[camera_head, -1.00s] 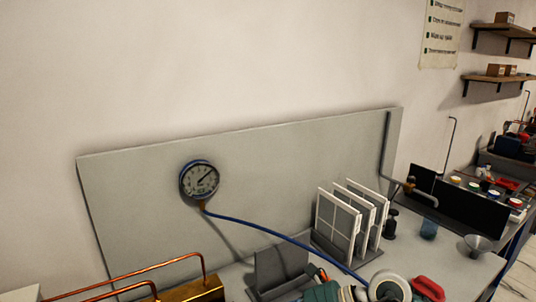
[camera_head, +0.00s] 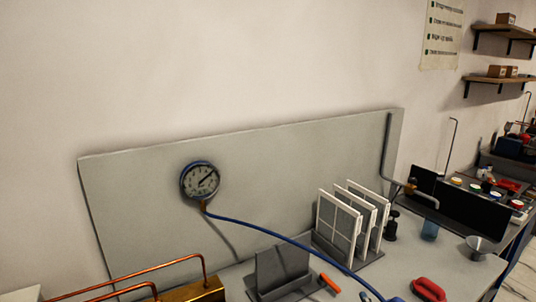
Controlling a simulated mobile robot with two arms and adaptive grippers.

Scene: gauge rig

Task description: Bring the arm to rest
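Neither of my grippers shows in the head view, and no part of my arms can be made out. A blue hose (camera_head: 285,238) runs from the brass fitting under the gauge down to the right and reaches the bottom edge. An orange-handled tool (camera_head: 329,283) lies on the bench beside the hose.
A dark grey stand (camera_head: 282,270) and a rack of white-framed panels (camera_head: 345,222) stand on the bench. Copper pipes (camera_head: 140,272) rise at lower left. A red handle-like object (camera_head: 429,289), a blue cup (camera_head: 429,229) and a funnel (camera_head: 478,246) are at right.

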